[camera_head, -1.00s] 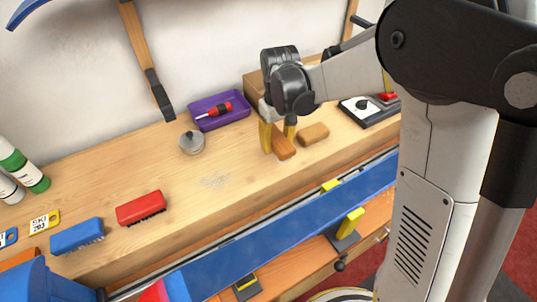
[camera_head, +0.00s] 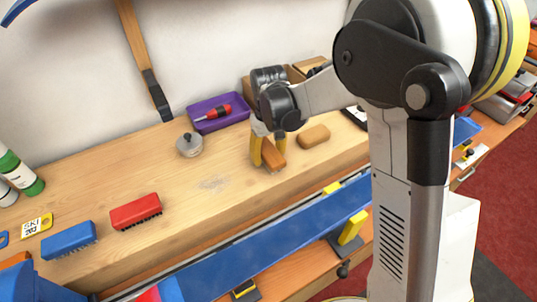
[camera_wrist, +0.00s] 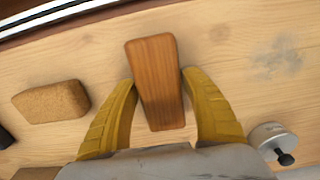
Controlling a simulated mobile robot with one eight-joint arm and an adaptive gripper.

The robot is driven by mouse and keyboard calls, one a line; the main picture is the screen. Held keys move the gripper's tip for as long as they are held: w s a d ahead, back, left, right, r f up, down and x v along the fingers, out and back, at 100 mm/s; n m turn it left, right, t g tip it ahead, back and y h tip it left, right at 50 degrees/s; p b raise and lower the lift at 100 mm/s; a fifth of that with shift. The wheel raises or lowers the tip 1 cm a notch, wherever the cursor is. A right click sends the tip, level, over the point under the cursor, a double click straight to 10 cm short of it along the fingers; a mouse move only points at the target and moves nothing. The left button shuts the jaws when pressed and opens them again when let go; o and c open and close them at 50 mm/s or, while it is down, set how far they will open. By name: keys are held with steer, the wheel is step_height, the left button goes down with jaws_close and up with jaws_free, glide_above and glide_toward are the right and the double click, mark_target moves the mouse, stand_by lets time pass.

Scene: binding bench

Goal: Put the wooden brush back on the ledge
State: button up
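The wooden brush (camera_head: 273,155) is a reddish-brown block; its bristles are hidden. My gripper (camera_head: 266,150) points down at the bench top, with its yellow fingers on either side of the brush. In the wrist view, the brush (camera_wrist: 157,80) fills the space between the fingertips of my gripper (camera_wrist: 160,82), which appear to press its long sides. Its far end extends beyond the fingers. I cannot tell whether it is clear of the wood below. The raised wooden bench top (camera_head: 110,180) is the only ledge-like surface I can make out.
A cork-coloured block (camera_head: 314,136) lies just right of the brush. A round tin (camera_head: 189,145) and a purple tray (camera_head: 205,124) with a screwdriver stand to the left and behind. A red brush (camera_head: 135,211) and a blue brush (camera_head: 69,240) lie further left. Bare wood lies between.

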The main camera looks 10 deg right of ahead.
mark_target(269, 150)
steer(key=shift+o, duration=0.2)
steer(key=shift+r, duration=0.1)
step_height(269, 150, up, 12)
steer(key=p, duration=0.4)
steer(key=s+d+r+m+t, duration=0.2)
steer(key=s+d+r+t, duration=0.1)
steer(key=s+d+r, duration=0.45)
steer(key=s+d+m+t, duration=0.2)
steer(key=s+d+t, duration=0.1)
steer(key=s, duration=0.9)
steer(key=shift+s+d+m+t, duration=0.2)
steer(key=shift+d+m+t, duration=0.15)
steer(key=shift+t, duration=0.25)
steer(key=shift+f, duration=0.2)
